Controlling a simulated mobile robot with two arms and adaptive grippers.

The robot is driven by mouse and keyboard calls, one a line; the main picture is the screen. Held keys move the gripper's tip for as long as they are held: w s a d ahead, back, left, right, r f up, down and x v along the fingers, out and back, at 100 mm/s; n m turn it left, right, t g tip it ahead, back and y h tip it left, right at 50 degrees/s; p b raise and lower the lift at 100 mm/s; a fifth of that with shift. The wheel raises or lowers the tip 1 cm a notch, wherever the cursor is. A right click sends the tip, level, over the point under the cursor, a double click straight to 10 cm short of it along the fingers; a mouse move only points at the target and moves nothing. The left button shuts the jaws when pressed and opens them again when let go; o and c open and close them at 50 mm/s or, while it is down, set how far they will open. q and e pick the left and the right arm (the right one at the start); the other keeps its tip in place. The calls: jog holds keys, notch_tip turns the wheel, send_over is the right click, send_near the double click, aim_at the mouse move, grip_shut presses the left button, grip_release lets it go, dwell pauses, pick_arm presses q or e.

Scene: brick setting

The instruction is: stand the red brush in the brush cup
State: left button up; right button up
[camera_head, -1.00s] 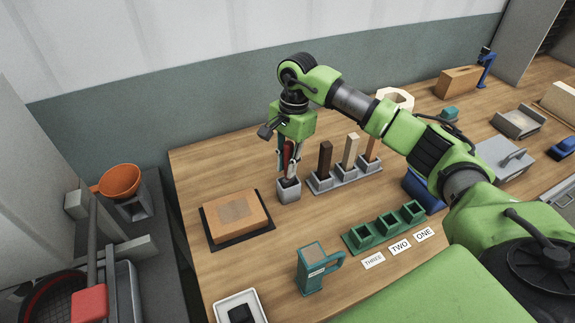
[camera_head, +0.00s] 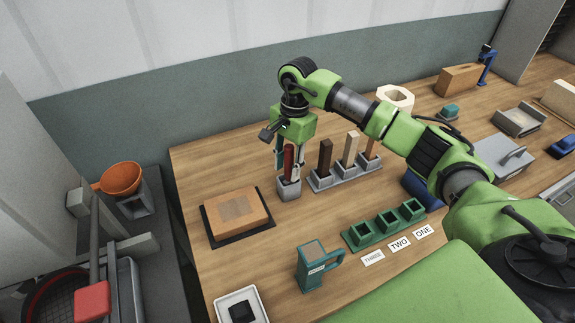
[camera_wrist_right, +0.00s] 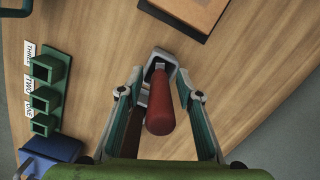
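The red brush (camera_head: 288,160) stands upright in the grey brush cup (camera_head: 289,191) on the wooden table. The wrist view shows the brush (camera_wrist_right: 160,115) from above, handle end toward the camera, and the rim of the cup (camera_wrist_right: 163,56) behind it. The brush's lower end is hidden inside the cup. My right gripper (camera_head: 288,170) is above the cup with its fingers on both sides of the brush. In the wrist view, the right gripper (camera_wrist_right: 162,85) is open, with gaps between its fingers and the brush. My left gripper is not in view.
A grey rack (camera_head: 346,179) with several upright handles stands close right of the cup. A brick on a dark mat (camera_head: 240,232) lies to the left. A teal mug (camera_head: 312,268) and a green holder (camera_head: 387,228) are in front. Bare table lies between the cup and mug.

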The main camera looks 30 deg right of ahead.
aim_at(290, 146)
jog(key=r+b, duration=0.1)
jog(key=r, duration=0.2)
jog(key=d+r+b, duration=0.1)
jog(key=r, duration=0.3)
jog(key=r+b, duration=0.1)
jog(key=r, duration=0.2)
jog(key=shift+w+d+r+b, duration=0.15)
jog(key=shift+w+r+b, duration=0.1)
jog(key=shift+r+b, duration=0.15)
jog(key=shift+r, duration=0.5)
